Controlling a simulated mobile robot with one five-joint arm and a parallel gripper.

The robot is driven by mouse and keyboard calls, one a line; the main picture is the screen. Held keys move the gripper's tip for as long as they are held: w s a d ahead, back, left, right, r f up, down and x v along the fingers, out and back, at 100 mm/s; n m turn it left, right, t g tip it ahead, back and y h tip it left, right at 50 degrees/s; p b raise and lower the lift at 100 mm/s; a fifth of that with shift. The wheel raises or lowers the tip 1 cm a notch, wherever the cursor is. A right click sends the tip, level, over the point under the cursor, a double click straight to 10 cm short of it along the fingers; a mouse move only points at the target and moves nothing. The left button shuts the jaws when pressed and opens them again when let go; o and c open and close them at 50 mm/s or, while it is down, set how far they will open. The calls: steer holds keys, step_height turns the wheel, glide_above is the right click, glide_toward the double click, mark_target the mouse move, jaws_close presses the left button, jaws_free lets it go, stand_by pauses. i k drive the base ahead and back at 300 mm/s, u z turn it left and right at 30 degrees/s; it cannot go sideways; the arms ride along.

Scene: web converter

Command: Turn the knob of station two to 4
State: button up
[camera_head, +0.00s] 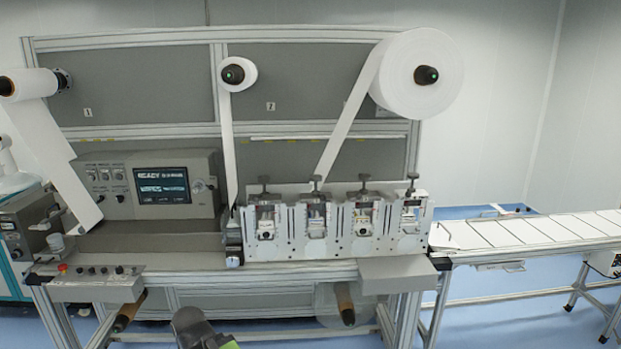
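Several pressing stations stand side by side on the machine bench, each with a dark T-shaped knob on top. The second station from the left (315,226) has its knob (317,179) upright above it. The first knob (264,181), third knob (364,178) and fourth knob (412,177) stand beside it. No station numbers or knob scale can be read, so the setting of the knob cannot be told. A dark grey and green part of my arm shows at the bottom edge, well below and left of the stations. My gripper's fingers are not visible.
A control panel (104,185) with a lit screen (162,186) stands left of the stations. White rolls hang above, the largest roll (428,80) at upper right. A button box (95,288) and rail line the front edge. A conveyor (540,231) runs right.

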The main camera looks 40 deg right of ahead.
mark_target(316, 179)
steer(key=z, duration=0.05)
steer(key=i, duration=1)
steer(key=u, duration=0.05)
